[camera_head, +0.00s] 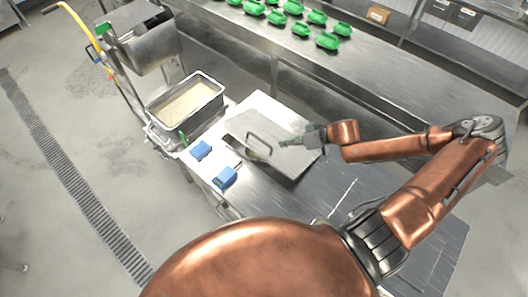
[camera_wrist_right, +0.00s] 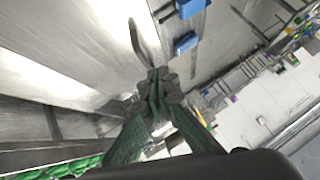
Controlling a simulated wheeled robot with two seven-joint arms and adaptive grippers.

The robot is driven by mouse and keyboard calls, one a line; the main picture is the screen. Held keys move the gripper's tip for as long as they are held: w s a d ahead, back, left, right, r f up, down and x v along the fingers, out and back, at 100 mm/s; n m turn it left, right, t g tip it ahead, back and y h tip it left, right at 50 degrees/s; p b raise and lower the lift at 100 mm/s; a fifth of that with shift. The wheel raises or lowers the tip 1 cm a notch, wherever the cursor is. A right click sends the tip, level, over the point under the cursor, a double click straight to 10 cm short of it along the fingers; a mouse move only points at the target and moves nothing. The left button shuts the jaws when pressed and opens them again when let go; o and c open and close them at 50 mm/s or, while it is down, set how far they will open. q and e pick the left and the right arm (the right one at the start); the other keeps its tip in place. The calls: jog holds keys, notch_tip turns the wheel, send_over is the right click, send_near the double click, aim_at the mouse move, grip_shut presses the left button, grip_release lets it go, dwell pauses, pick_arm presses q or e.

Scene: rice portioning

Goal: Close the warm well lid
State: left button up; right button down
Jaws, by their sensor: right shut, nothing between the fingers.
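The warm well lid (camera_head: 288,130) is a flat grey metal plate on the steel counter, with a looped handle (camera_head: 259,143) near its left side. A dark strip shows along its left and front edges; I cannot tell whether it sits fully flat. My right gripper (camera_head: 286,142) is shut and empty, just right of the handle and over the lid. In the right wrist view, its fingertips (camera_wrist_right: 157,82) point toward the curved handle (camera_wrist_right: 136,38); contact is unclear. My left gripper is not in view.
A deep metal pan (camera_head: 154,112) of pale rice stands at the left end. Several green containers (camera_head: 328,41) and a small brown box (camera_head: 378,14) stand on the back counter. The counter's right is clear.

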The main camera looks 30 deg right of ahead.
jog(key=p, duration=0.2)
send_over(260, 155)
jog(key=s+d, duration=0.1)
jog(key=d, duration=0.2)
jog(key=f, duration=0.5)
jog(key=shift+s+d+f, duration=0.1)
jog(key=shift+s+f, duration=0.1)
jog(key=shift+f, duration=0.1)
jog(key=f, duration=0.1)
jog(key=a+f, duration=0.1)
jog(key=f, duration=0.1)
jog(key=shift+s+f, duration=0.15)
jog(key=shift+a+f, duration=0.15)
jog(key=shift+f, duration=0.3)
jog(key=shift+s, duration=0.1)
jog(key=shift+a+f, duration=0.15)
jog(key=shift+f, duration=0.05)
jog(key=a+f+h, duration=0.1)
jog(key=f, duration=0.1)
jog(key=f+n+h+b, duration=0.1)
jog(key=f, duration=0.2)
jog(key=s+a+f+h, duration=0.1)
jog(key=f, duration=0.2)
jog(key=shift+a+f+n+t+b, duration=0.2)
jog(key=shift+a+n+t+b, duration=0.1)
jog(key=shift+n+t, duration=0.1)
jog(key=shift+f, duration=0.35)
jog(key=shift+s+f+h, duration=0.15)
jog(key=shift+f+h, duration=0.05)
jog(key=shift+h, duration=0.1)
